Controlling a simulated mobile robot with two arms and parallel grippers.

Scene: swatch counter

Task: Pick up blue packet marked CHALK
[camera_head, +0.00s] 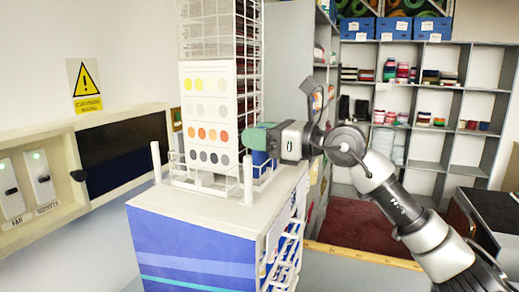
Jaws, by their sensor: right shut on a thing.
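My right gripper (258,138) reaches in from the right over the top of the counter stand. It is shut on a blue packet (261,160), whose visible part hangs below the teal-green fingers, near the white rail. No marking can be read on the packet, and the gripper and rail hide part of it. My left gripper does not show.
A colour swatch board (208,118) and a wire rack (207,45) stand just left of the gripper. A white rail (247,182) edges the counter stand (195,235). Shelves with blue bins (393,28) stand behind.

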